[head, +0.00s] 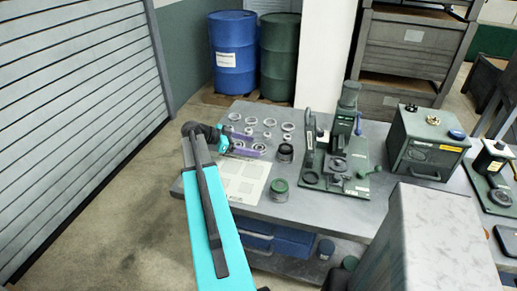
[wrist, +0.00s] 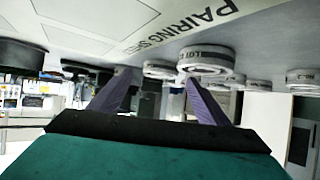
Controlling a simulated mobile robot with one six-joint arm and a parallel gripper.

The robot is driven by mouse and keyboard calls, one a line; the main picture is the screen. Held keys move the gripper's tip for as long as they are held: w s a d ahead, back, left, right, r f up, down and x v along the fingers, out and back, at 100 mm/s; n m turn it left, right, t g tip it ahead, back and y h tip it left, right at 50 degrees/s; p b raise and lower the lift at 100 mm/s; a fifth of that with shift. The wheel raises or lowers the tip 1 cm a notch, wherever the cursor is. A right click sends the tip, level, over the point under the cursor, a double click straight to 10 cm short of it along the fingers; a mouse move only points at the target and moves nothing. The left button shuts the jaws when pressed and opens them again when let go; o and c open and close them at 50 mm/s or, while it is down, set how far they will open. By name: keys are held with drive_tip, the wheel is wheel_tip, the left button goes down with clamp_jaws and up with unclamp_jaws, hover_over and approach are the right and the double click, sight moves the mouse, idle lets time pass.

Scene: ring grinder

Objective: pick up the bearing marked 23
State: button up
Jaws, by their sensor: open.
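Several bearing rings stand on the table, some as a group (head: 249,131) around and beyond my gripper in the head view. I cannot read the number 23 on any of them. My gripper (head: 259,151) is open low over the table, with rings close to its purple fingers. In the wrist view, which looks upside down, the fingers of my gripper (wrist: 160,92) spread apart. A ring lettered "LOT" (wrist: 205,58) appears by the right finger, and another ring (wrist: 160,70) appears between the fingers. Nothing is visibly held.
A white pairing sheet (head: 243,181) lies on the table (head: 318,207) in front of the rings. A green-topped dark cylinder (head: 279,189) and dark rings (head: 285,153) stand to the right. A green press (head: 345,150) and a grey-green box (head: 428,146) stand farther right.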

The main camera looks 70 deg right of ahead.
sight(259, 149)
drive_tip(key=shift+p+x, duration=0.4)
drive_tip(key=shift+x, duration=1.05)
drive_tip(key=c, duration=1.3)
